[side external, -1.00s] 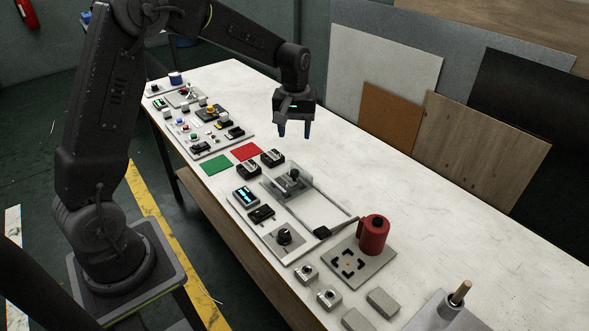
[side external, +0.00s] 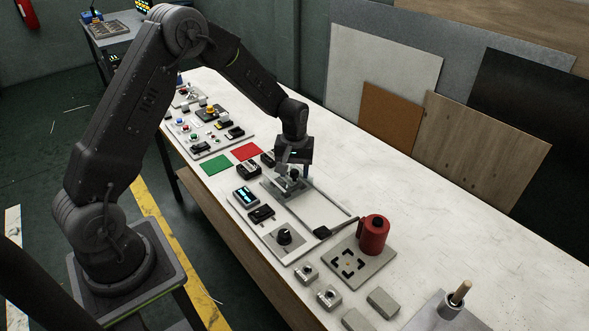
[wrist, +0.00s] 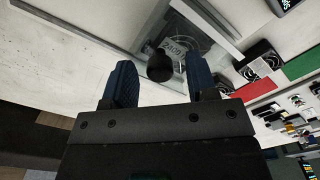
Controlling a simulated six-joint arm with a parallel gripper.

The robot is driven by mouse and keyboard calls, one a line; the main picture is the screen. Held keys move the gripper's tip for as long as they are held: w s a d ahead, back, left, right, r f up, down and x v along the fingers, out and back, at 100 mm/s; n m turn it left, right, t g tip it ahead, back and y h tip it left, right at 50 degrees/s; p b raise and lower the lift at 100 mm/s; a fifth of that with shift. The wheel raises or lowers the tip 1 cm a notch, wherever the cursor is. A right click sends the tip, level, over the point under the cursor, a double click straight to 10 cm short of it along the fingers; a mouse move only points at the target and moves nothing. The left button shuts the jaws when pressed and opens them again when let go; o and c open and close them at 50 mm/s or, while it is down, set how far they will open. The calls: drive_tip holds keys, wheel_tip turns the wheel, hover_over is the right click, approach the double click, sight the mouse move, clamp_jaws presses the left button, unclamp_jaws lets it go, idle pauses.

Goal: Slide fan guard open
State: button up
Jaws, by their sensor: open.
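The fan guard (side external: 281,190) is a clear panel with a black knob (side external: 295,174), at the far end of a railed track (side external: 322,208) on the white panel. In the wrist view the clear guard (wrist: 188,28) shows printed digits under it, and the black knob (wrist: 160,68) stands up from it. My gripper (side external: 293,171) is low over the guard. In the wrist view its two blue fingers (wrist: 161,72) are open, one on each side of the knob, with visible gaps. Whether the fingertips are down at knob height is hard to tell.
Near the track are a lit display (side external: 246,196), a black switch (side external: 261,214) and a dial (side external: 284,237). A red canister (side external: 373,235) with a dark paddle-like piece stands past the track's near end. Black fan-like blocks (side external: 249,169) and green and red patches lie beyond.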

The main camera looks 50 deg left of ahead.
clamp_jaws()
drive_tip(key=d, duration=1.3)
drive_tip(key=shift+d, duration=0.1)
unclamp_jaws()
wheel_tip(320, 180, up, 14)
idle(0.6)
